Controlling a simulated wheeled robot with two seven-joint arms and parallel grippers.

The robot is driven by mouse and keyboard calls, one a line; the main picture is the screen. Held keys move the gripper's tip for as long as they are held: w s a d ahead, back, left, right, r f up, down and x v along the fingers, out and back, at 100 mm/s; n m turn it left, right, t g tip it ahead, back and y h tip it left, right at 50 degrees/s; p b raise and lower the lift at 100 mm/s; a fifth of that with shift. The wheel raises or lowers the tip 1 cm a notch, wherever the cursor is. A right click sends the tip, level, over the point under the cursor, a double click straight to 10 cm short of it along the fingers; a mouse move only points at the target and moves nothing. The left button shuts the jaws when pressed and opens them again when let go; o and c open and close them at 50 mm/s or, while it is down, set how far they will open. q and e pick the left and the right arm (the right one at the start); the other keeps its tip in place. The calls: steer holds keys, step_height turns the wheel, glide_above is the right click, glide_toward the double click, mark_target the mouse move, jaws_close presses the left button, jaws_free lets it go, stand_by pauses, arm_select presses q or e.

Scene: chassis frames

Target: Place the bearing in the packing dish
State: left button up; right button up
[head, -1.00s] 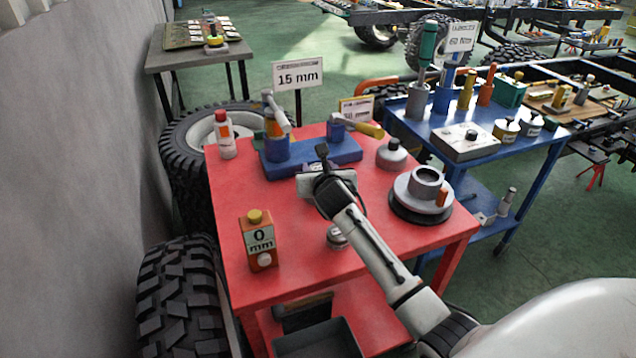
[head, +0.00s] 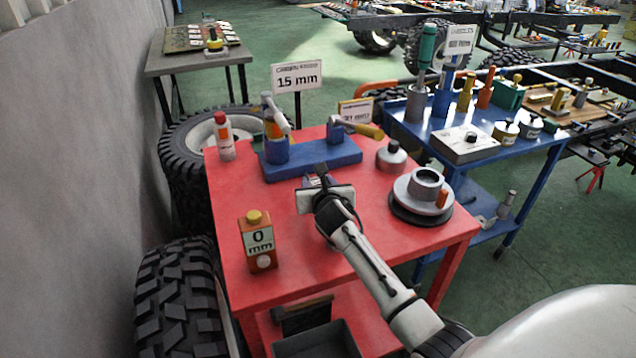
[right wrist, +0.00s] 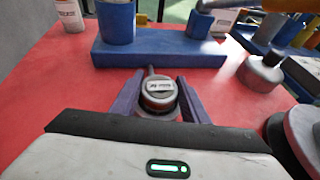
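My right gripper (head: 320,172) is over the red table (head: 230,190), just in front of the blue block. In the right wrist view, its two purple fingers (right wrist: 160,88) stand either side of a small round part (right wrist: 158,97) with a silver top, a small label and a reddish-brown band. I cannot tell whether the fingers press on it, or whether it is the bearing. A grey round dish (head: 403,187) on a black base, holding a grey ring and an orange piece, stands at the table's right; it may be the packing dish. My left gripper is not in view.
The blue block (head: 345,158) carries upright blue cups and tools. A white bottle (head: 223,137), an orange box marked 0 mm (head: 258,240) and a grey knobbed pot (head: 391,156) stand on the table. A blue table (head: 540,140) is at right. The front middle is partly hidden by my arm.

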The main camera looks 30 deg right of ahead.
steer(key=o, duration=0.3)
steer(key=shift+s+f, duration=0.2)
steer(key=shift+f, duration=0.35)
steer(key=shift+o, duration=0.7)
steer(key=shift+f, duration=0.15)
steer(key=shift+a, duration=0.1)
steer(key=v, duration=0.4)
steer(key=r+p+v, duration=0.1)
steer(key=v, duration=0.3)
steer(key=p+v, duration=0.1)
steer(key=v, duration=0.3)
steer(key=shift+w+r, duration=0.15)
steer(key=shift+r, duration=0.2)
